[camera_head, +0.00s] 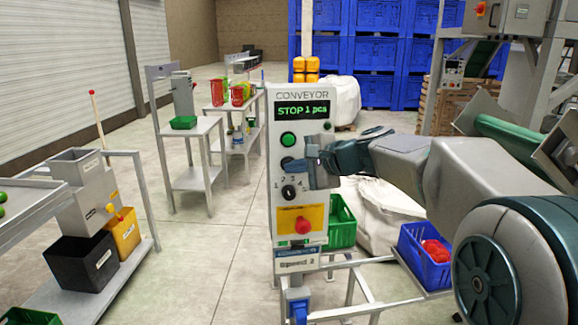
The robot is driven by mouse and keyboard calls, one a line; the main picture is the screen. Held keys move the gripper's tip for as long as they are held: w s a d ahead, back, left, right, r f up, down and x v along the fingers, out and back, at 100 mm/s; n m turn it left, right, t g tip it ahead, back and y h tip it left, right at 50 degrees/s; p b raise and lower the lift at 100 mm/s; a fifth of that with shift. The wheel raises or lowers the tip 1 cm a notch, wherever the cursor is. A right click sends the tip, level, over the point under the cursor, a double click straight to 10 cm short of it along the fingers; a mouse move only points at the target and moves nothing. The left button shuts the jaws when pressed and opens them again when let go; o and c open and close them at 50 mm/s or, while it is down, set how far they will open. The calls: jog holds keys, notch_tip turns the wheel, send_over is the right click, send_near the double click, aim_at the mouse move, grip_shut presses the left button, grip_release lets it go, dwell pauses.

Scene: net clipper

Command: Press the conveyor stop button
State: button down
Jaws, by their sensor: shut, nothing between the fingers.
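A grey conveyor control panel (257,205) stands upright in the middle, headed "CONVEYOR", with a dark display (303,110) reading "STOP 1 pcs" in green. Below it are a round green button (288,140), a dark round button (286,162) and a black selector knob (289,192) with numbers around it. Lower down, a red mushroom button (303,227) sits on a yellow plate. My gripper (303,165) is shut and empty. It reaches in from the right at the height of the dark button and partly hides it. I cannot tell whether it touches.
A blue crate (427,268) with red items stands at lower right, and a green crate (342,222) is behind the panel. A hopper, a black bin (82,263) and a yellow bin (122,234) are at left. Open floor lies between them and the panel.

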jog(key=shift+s+d+b, duration=0.2)
jog(key=shift+s+b, duration=0.25)
jog(key=shift+s, duration=0.35)
jog(key=s, duration=0.1)
jog(key=s+b, duration=0.1)
jog(key=s, duration=0.1)
jog(key=s+d+b, duration=0.1)
jog(key=s, duration=0.1)
dwell(0.8)
jog(key=s+d+f+n+g+h, duration=0.1)
jog(key=s+d+f+n+h, duration=0.2)
jog(key=s+f, duration=0.4)
jog(key=s+d+f+n+g+h+p, duration=0.1)
jog(key=s+d+f+n+g+h, duration=0.1)
jog(key=s+d+f, duration=0.4)
jog(key=s+d+f+n+g+h, duration=0.2)
jog(key=s+d+f+n+h, duration=0.3)
jog(key=s+f, duration=0.3)
jog(key=shift+s+n, duration=0.6)
jog(key=shift+s, duration=0.55)
jog(key=shift+d, duration=0.1)
